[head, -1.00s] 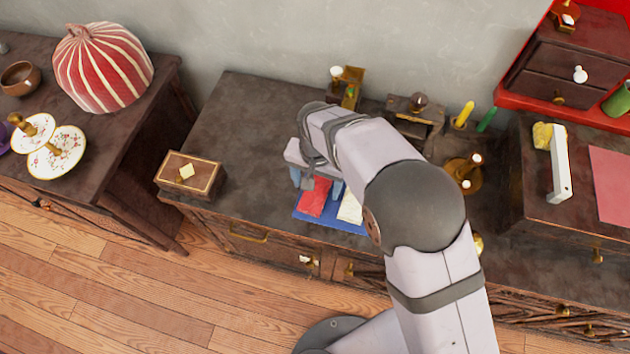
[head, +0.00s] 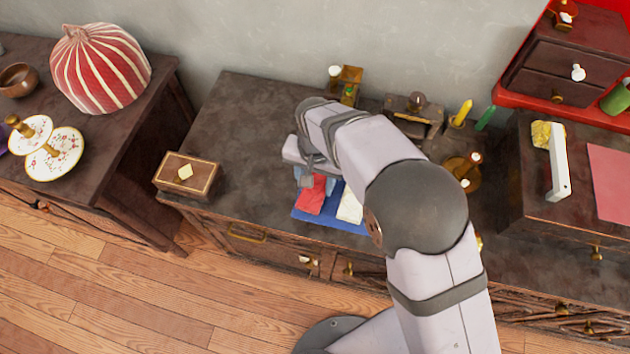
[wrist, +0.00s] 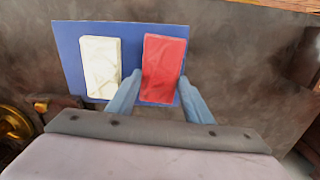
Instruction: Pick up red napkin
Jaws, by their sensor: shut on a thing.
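The red napkin (head: 312,195) is a folded rectangle over the blue mat (head: 330,220). It also shows in the wrist view (wrist: 162,68), with its near end between the blue fingers. My gripper (wrist: 160,92) is shut on the red napkin, one finger at each side of it. In the head view my arm hides most of the gripper. I cannot tell whether the napkin is lifted off the mat. A white napkin (wrist: 100,65) lies on the mat beside the red one, and it also shows in the head view (head: 350,207).
A wooden box (head: 187,176) stands at the cabinet's left end. A brass candle holder (head: 462,172) and a small dark wooden stand (head: 413,112) are behind and right of my arm. The cabinet top (head: 250,130) is clear between box and arm.

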